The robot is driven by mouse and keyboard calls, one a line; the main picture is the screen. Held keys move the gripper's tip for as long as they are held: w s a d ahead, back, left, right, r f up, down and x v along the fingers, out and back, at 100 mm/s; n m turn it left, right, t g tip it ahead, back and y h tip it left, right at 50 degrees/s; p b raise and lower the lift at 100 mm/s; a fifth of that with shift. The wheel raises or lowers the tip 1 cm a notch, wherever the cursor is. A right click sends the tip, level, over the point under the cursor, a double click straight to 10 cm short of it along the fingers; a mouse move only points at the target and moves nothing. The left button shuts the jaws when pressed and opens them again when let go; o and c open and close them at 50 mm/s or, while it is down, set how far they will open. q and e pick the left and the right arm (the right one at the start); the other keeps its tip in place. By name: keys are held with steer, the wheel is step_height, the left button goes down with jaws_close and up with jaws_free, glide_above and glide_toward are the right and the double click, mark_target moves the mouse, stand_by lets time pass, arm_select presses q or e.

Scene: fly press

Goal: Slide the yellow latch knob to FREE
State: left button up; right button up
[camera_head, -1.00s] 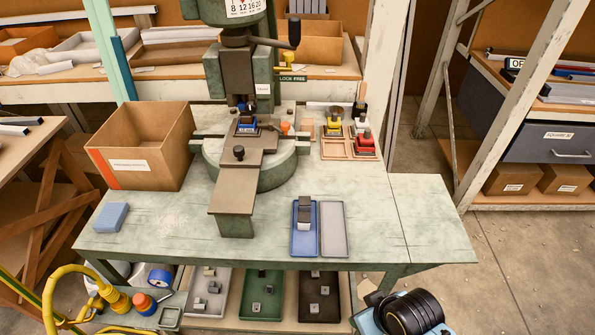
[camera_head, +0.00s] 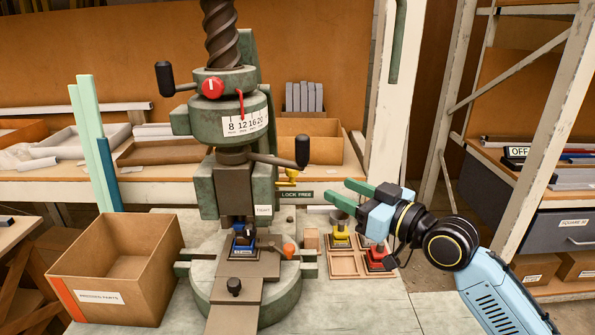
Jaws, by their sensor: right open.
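A dark plate (camera_head: 297,194) lettered "LOCK FREE" is right below and beside the knob. The knob appears near the plate's left part, but its exact setting is hard to tell. My right gripper (camera_head: 338,193) comes in from the right with its two green fingers apart and pointing left. It is empty and appears to the right of the knob, not touching it. My left gripper is not in view.
A cardboard box (camera_head: 115,285) stands left of the press. Wooden trays hold yellow-topped and red tools (camera_head: 378,258) below my right gripper. An orange ball knob (camera_head: 289,249) is on the press bed. A shelf post (camera_head: 396,100) rises behind.

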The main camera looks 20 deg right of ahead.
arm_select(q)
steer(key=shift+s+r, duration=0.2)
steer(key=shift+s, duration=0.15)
arm_select(e)
steer(key=x, duration=1.2)
steer(key=shift+a, duration=0.2)
steer(key=shift+w+f, duration=0.1)
steer(key=shift+f, duration=0.05)
steer(key=shift+c, duration=0.3)
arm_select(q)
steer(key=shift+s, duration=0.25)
arm_select(e)
jaws_close()
